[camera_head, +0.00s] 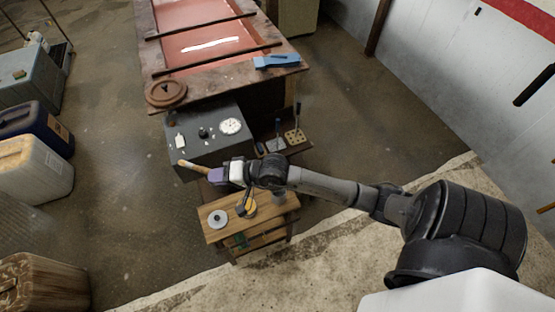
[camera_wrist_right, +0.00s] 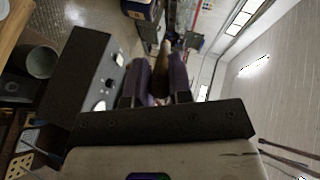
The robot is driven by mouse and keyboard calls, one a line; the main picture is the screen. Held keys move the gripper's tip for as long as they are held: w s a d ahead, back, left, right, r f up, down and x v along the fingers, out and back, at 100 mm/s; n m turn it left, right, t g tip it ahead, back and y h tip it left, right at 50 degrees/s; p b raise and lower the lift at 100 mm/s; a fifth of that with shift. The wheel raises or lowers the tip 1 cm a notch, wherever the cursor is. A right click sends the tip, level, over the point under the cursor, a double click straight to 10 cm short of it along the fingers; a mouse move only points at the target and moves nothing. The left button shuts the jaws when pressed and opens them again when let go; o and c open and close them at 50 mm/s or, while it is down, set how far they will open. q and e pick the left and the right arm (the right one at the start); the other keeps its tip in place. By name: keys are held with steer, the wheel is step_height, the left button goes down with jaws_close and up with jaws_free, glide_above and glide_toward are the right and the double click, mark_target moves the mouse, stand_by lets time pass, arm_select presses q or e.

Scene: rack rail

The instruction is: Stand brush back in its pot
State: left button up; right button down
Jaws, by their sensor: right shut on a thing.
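My right gripper (camera_head: 214,174) is shut on the brush (camera_head: 190,165), whose tan handle sticks out to the left, lying nearly level in the head view. In the right wrist view the brush (camera_wrist_right: 161,72) sits between the two purple fingers (camera_wrist_right: 160,85). A grey round pot (camera_wrist_right: 42,60) shows at the left of the wrist view, apart from the brush. In the head view a grey cup-like thing (camera_head: 278,198), possibly that pot, stands on the small wooden table (camera_head: 216,233), partly hidden by my right arm. My left gripper is not in view.
Open floor lies left of the table.

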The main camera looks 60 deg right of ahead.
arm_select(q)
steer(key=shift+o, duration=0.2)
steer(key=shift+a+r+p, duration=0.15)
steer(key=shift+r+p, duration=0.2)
arm_select(e)
steer(key=s+d+f+m+g+h, duration=0.1)
steer(key=s+d+f+m+g, duration=0.3)
steer(key=d+f+m+g, duration=0.45)
steer(key=s+d+f+m+g+h, duration=0.1)
steer(key=s+d+f+m+g, duration=0.3)
steer(key=d, duration=0.7)
arm_select(q)
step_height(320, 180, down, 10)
steer(key=b, duration=0.9)
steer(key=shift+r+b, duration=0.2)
steer(key=shift+b, duration=0.1)
arm_select(e)
step_height(320, 180, down, 13)
steer(key=shift+t, duration=0.35)
steer(key=shift+s+f+n, duration=0.1)
steer(key=shift+n, duration=0.15)
steer(key=c, duration=0.9)
jaws_free()
steer(key=shift+c, duration=0.2)
